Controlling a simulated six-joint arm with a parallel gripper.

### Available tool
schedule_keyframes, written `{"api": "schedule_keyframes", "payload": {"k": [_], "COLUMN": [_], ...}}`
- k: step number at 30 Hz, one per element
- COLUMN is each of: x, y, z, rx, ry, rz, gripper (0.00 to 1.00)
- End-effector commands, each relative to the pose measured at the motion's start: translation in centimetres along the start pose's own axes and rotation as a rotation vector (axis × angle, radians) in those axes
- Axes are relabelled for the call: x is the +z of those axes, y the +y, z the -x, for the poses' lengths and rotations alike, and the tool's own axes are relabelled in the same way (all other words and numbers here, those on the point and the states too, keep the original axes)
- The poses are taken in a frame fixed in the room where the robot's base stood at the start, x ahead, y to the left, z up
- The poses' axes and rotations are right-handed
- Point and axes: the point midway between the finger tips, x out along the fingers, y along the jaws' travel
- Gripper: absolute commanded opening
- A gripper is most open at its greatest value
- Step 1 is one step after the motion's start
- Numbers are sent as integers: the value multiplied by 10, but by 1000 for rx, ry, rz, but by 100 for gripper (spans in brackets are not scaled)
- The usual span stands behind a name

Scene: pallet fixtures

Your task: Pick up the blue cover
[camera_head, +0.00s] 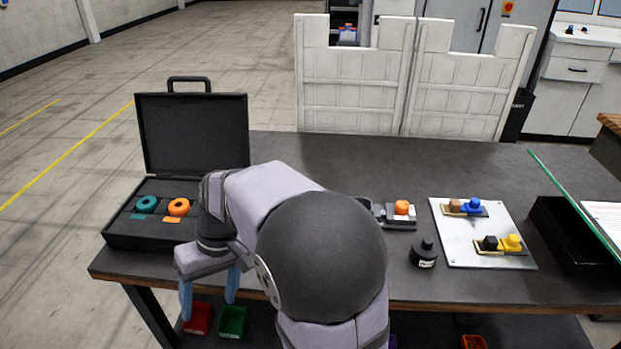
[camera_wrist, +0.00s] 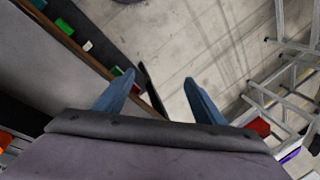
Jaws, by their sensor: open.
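The blue cover (camera_head: 473,204) sits on the upper part of a silver plate (camera_head: 447,250) on the right side of the table, next to a small brown piece (camera_head: 455,205). A yellow piece (camera_head: 512,243) and a black piece (camera_head: 489,243) sit lower on the same plate. My gripper (camera_head: 209,294) is at the front left edge of the table, far left of the blue cover. Its two blue fingers point down, are spread apart and hold nothing. The wrist view shows the open fingers (camera_wrist: 158,80) with floor beyond them; the blue cover is not visible there.
An open black case (camera_head: 120,232) with teal and orange rings stands at the left. A round black object (camera_head: 424,251) and an orange-topped fixture (camera_head: 402,212) stand left of the plate. A black tray (camera_head: 570,240) and a green-edged pane (camera_head: 580,205) are at the right.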

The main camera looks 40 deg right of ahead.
Motion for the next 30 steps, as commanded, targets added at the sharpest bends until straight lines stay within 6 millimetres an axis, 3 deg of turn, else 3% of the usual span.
{"api": "schedule_keyframes", "payload": {"k": [1, 5, 8, 11, 12, 15, 18, 23, 30], "x": [-13, -52, -78, -99, -104, -112, -114, -115, -116], "y": [-2, 37, 76, 130, 161, 224, 268, 305, 312], "z": [33, 71, 97, 118, 120, 125, 132, 138, 136], "rx": [-2, 52, 108, 184, 228, 319, 379, 423, 431], "ry": [14, 72, 123, 186, 219, 298, 364, 425, 437], "rz": [-18, -125, -219, -340, -408, -538, -628, -701, -713], "gripper": [64, 64, 64, 64, 64, 64, 64, 64, 64]}}
